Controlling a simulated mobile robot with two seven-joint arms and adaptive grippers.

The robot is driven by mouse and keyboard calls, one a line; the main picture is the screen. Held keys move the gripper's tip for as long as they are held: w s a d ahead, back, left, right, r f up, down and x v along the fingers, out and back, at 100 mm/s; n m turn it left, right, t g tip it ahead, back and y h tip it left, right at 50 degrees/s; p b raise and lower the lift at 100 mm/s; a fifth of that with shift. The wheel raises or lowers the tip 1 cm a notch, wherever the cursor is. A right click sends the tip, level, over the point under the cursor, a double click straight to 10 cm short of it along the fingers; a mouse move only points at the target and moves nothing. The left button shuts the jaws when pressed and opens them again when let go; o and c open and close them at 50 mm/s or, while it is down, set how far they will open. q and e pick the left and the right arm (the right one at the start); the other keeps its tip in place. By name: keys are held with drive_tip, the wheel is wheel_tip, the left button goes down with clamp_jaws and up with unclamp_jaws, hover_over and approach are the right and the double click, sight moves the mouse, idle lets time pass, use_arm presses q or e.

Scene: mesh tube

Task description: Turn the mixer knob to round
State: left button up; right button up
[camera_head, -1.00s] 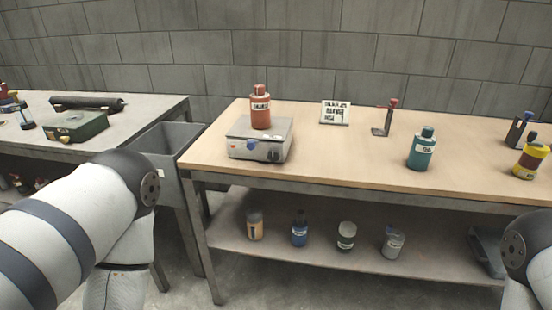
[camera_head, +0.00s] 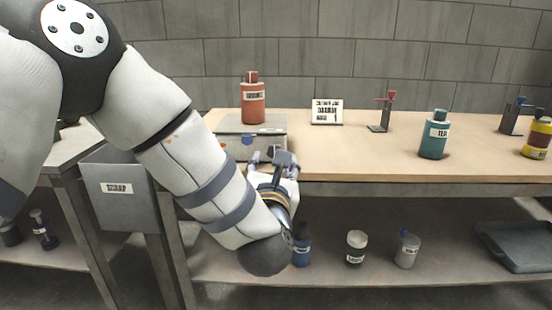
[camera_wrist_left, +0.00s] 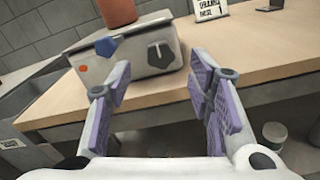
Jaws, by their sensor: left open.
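The mixer (camera_head: 231,126) is a grey box at the left part of the wooden table, with a red-orange bottle (camera_head: 253,100) standing on its top. In the left wrist view the mixer's front (camera_wrist_left: 140,62) shows a dark angular knob (camera_wrist_left: 160,54), a blue pointed marker (camera_wrist_left: 108,46) and a small orange button (camera_wrist_left: 83,68). My left gripper (camera_head: 272,157) is in front of the mixer's lower front, which it partly hides in the head view. In the left wrist view its fingers (camera_wrist_left: 160,88) are wide apart and empty, short of the knob. My right gripper is not in view.
A small sign (camera_head: 327,112), a red-topped stand (camera_head: 384,112) and a teal bottle (camera_head: 434,136) stand farther right on the table. A scrap bin (camera_head: 118,190) is at the left. Several containers sit on the lower shelf (camera_head: 330,276).

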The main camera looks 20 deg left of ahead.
use_arm(q)
drive_tip(key=x, duration=0.5)
drive_tip(key=shift+c, duration=0.4)
clamp_jaws()
